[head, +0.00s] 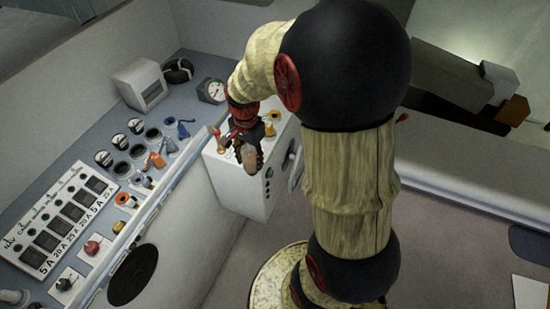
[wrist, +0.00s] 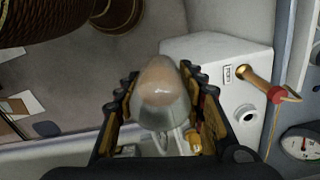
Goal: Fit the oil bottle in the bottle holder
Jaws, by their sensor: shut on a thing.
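My gripper (head: 247,140) is shut on a small, rounded bottle (head: 249,158), which I take to be the oil bottle. In the wrist view the bottle (wrist: 158,95) sits between the two dark and yellow fingers of my gripper (wrist: 160,82). It looks tan at one end and pale, partly see-through, lower down. In the head view it hangs in front of the upper part of a white box, apparently clear of it. I cannot make out the bottle holder for certain in either view.
The white box (head: 236,185) carries yellow and red fittings and buttons. The wrist view shows a brass fitting (wrist: 256,83) close at right. Open floor lies below the box.

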